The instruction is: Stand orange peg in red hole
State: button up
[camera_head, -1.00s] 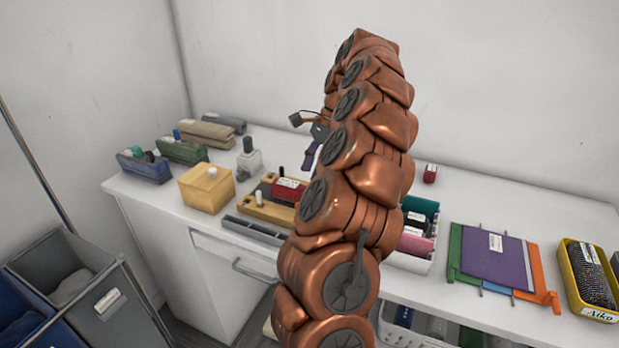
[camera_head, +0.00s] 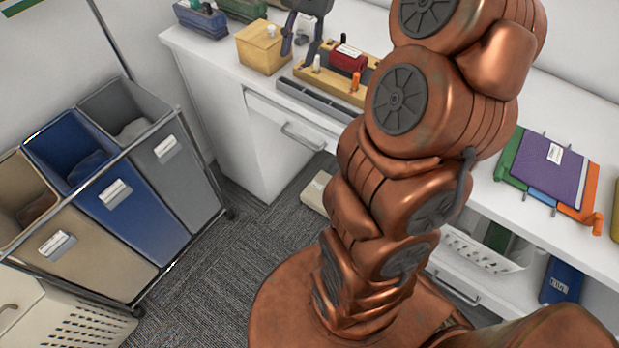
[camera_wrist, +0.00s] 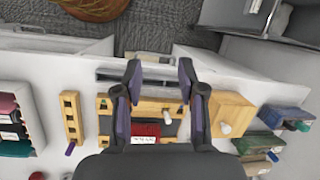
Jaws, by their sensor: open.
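The orange peg (camera_head: 355,81) stands upright at the near right part of a wooden board (camera_head: 330,82) on the white counter. I cannot make it out in the wrist view. A red block (camera_head: 348,58) with a white label sits on the board, and also shows in the wrist view (camera_wrist: 146,130). A small dark peg shows at its far edge. I cannot make out a red hole. A white peg (camera_head: 316,63) stands at the board's left end. My gripper (camera_wrist: 160,75) is open and empty, its two purple-lined fingers over the board. It also shows in the head view (camera_head: 298,42).
A yellow wooden box (camera_head: 263,48) with a white knob stands left of the board. A grey tray (camera_head: 308,103) lies along the front edge. In the wrist view, a holed wooden strip (camera_wrist: 71,117) lies beside the board. Folders (camera_head: 550,165) lie at right. Bins (camera_head: 120,190) stand left.

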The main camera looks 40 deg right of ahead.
jog(key=s+a+f+n+g+h, duration=0.1)
jog(key=s+a+f+n+h, duration=0.15)
jog(key=s+a+n, duration=0.7)
jog(key=s+a+f+n, duration=0.1)
jog(key=s+a+f, duration=0.2)
jog(key=s, duration=0.4)
jog(key=s+a+f+n, duration=0.1)
jog(key=s+a+f, duration=0.2)
jog(key=s, duration=0.4)
jog(key=shift+f+g+h, duration=0.4)
jog(key=shift+f+h, duration=0.05)
jog(key=shift+f, duration=0.4)
jog(key=shift+d, duration=0.15)
